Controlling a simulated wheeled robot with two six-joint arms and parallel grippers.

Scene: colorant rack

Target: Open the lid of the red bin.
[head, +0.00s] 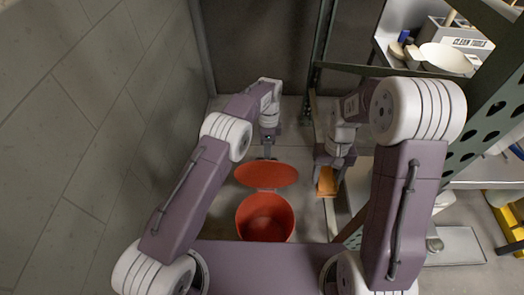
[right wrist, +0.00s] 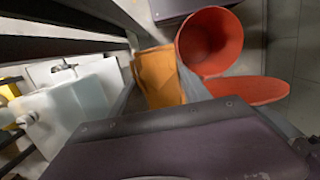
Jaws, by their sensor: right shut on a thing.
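The red bin (head: 265,218) stands on the floor in the lower middle of the head view, with its round mouth uncovered. Its red lid (head: 266,174) is swung open at the far side of the rim. In the right wrist view the bin (right wrist: 208,42) and its open lid (right wrist: 248,90) also show. My left gripper (head: 267,154) is just beyond the lid's far edge, pointing down; its jaws are too small to read. My right gripper (head: 330,168) is to the right of the bin, shut on an orange object (head: 326,183), which also shows in the right wrist view (right wrist: 160,75).
A grey tiled wall (head: 110,120) runs along the left. A dark green rack (head: 490,120) stands on the right, with a bowl (head: 446,58) and a clean tools box (head: 462,33) on its shelf. White containers (right wrist: 65,110) show in the right wrist view.

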